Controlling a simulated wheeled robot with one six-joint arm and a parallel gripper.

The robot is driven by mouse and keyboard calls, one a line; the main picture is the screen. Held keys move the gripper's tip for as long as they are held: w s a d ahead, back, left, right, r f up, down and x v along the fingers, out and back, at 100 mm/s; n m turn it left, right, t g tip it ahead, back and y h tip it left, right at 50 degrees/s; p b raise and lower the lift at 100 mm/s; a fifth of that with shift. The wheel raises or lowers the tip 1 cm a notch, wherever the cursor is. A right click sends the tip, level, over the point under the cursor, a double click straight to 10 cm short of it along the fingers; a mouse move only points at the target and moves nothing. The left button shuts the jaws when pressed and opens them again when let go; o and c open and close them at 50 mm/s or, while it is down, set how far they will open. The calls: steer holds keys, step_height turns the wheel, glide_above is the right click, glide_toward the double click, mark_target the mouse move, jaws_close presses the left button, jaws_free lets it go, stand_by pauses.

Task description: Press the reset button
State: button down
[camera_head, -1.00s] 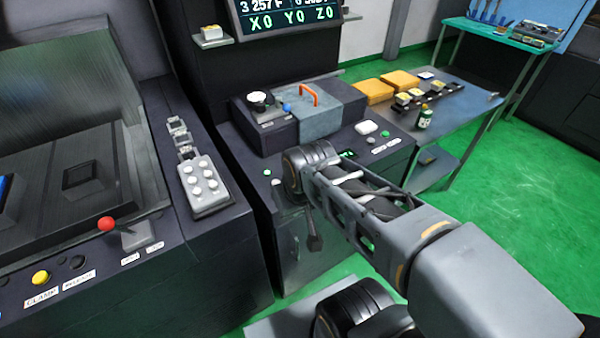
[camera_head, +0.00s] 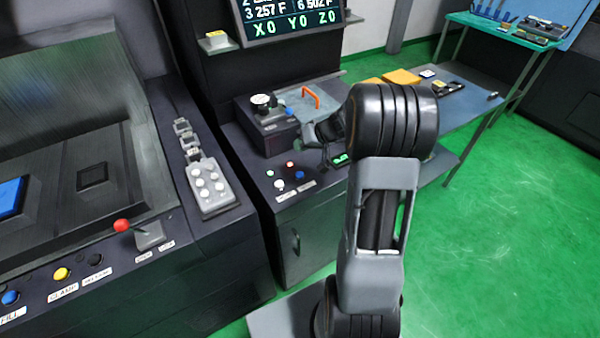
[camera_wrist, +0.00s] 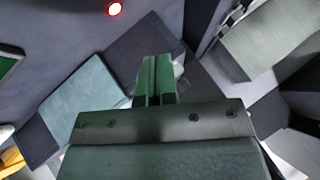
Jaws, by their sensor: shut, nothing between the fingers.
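I cannot read any label as reset. The middle console (camera_head: 322,190) in the head view carries a white button (camera_head: 279,185), a blue button (camera_head: 300,175), a red light (camera_head: 290,163) and a green light (camera_head: 270,173). The labels below them are too small to read. My gripper (camera_wrist: 155,78) is shut and empty in the wrist view, its green fingers together. A lit red round lamp (camera_wrist: 115,8) shows beyond it at the top edge, apart from the fingers. In the head view my arm's end is over the console's right part, with its fingertips not clearly visible.
The left machine has a red-topped lever (camera_head: 121,226), a yellow button (camera_head: 61,274), a blue button (camera_head: 10,297) and a grey keypad (camera_head: 208,186). Green floor is open at right.

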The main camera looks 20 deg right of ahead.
steer(key=shift+f, duration=0.1)
steer(key=b, duration=0.3)
glide_above(301, 173)
step_height(301, 173, down, 7)
steer(key=shift+f, duration=0.2)
steer(key=shift+f+b, duration=0.65)
steer(key=shift+b, duration=0.45)
steer(key=shift+f+b, duration=0.9)
steer(key=shift+b, duration=0.75)
stand_by(2.0)
steer(key=shift+r, duration=0.95)
steer(key=shift+r+p, duration=1.25)
steer(key=shift+r, duration=1.25)
